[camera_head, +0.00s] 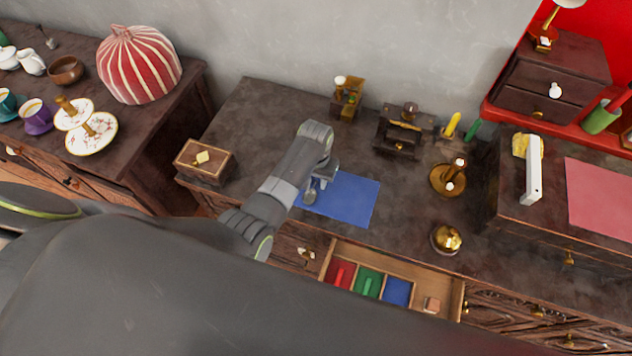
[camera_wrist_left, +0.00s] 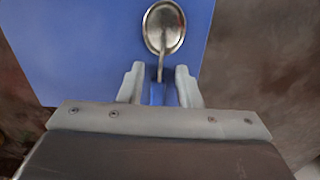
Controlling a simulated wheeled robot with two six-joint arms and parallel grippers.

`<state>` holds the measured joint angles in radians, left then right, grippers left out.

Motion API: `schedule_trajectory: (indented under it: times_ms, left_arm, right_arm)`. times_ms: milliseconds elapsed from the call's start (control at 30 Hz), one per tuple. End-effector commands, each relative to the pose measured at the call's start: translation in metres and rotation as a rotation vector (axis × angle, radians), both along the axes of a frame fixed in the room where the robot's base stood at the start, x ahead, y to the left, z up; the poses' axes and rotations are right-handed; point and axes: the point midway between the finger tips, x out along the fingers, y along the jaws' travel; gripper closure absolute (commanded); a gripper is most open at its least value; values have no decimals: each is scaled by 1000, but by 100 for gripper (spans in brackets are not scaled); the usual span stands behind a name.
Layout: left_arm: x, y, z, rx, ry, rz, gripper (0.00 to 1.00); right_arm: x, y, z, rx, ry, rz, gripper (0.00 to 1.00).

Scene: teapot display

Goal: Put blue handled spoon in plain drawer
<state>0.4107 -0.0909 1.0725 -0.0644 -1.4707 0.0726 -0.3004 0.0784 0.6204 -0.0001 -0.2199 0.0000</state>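The spoon (camera_head: 310,196) lies on a blue mat (camera_head: 357,203) on the dark counter. In the left wrist view its silver bowl (camera_wrist_left: 163,28) points away from my gripper, and its blue handle (camera_wrist_left: 158,94) runs back between the fingers. My left gripper (camera_head: 324,181) is low over the mat at the spoon; its fingers (camera_wrist_left: 159,88) are apart on either side of the handle, open. The open drawer (camera_head: 455,297) below the counter has red, green and blue sections and a plain wood section (camera_head: 408,297) at the right. My right gripper is not in view.
A brass bell (camera_head: 446,239) and a brass candle holder (camera_head: 448,178) stand right of the mat. A wooden box (camera_head: 204,161) is at the left. The counter between mat and bell is clear.

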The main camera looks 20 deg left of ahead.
Motion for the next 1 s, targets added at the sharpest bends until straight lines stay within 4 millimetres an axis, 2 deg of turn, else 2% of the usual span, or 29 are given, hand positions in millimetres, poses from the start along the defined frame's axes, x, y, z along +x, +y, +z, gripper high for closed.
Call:
schedule_trajectory:
  times_ms: [100,333,667,767,1000]
  left_arm:
    - [0,0,0,0,0,0,70]
    - [0,0,0,0,0,0,100]
    - [0,0,4,0,-1,0,100]
    - [1,0,13,-1,-3,0,100]
    - [1,-1,53,-2,-4,-1,100]
  right_arm:
    - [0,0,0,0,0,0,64]
    - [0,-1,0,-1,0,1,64]
    - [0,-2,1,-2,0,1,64]
    - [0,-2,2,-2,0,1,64]
    - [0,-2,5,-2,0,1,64]
